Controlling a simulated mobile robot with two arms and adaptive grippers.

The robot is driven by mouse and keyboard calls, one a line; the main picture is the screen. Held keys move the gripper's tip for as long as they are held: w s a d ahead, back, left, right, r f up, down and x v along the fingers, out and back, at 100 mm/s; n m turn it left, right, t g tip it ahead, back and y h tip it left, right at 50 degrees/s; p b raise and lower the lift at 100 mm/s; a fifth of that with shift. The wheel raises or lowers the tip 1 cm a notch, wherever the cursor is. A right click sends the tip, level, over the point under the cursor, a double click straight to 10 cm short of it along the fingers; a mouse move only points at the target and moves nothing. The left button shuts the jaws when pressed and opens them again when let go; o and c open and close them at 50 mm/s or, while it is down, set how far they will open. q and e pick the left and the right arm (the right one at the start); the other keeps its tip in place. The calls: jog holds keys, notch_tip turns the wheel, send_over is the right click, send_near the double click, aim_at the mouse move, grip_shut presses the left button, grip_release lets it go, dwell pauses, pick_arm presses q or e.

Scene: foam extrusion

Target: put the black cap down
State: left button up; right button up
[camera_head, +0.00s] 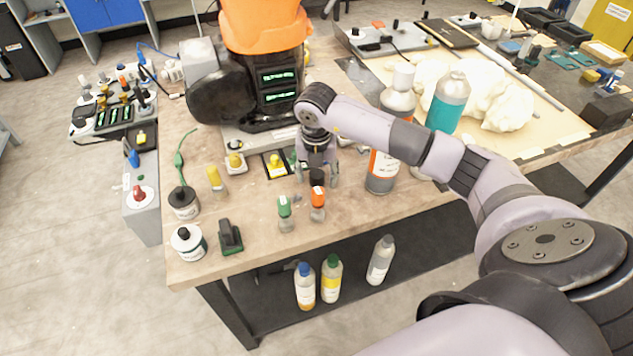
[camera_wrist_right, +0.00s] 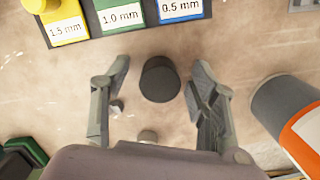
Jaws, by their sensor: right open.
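The black cap (camera_wrist_right: 160,82) is a small dark cylinder on the wooden tabletop in the right wrist view. In the head view the cap (camera_head: 317,176) shows under my right wrist, in front of the machine. My right gripper (camera_head: 318,182) points down at the table with its fingers spread. In the right wrist view its fingertips (camera_wrist_right: 160,68) are on either side of the cap, with clear gaps on both sides. The cap stands apart from both fingers. I cannot tell the exact fingertip height. My left gripper is not in view.
Labelled yellow, green and blue blocks (camera_wrist_right: 121,16) lie just beyond the cap. A large orange-labelled bottle (camera_head: 383,170) stands right of my gripper. Green-capped (camera_head: 285,213) and orange-capped (camera_head: 318,203) small bottles stand in front. The orange-topped machine (camera_head: 264,30) is behind.

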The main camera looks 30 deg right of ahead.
jog(key=shift+r, duration=0.1)
jog(key=shift+c, duration=0.4)
jog(key=c, duration=0.8)
jog(key=shift+c, duration=0.2)
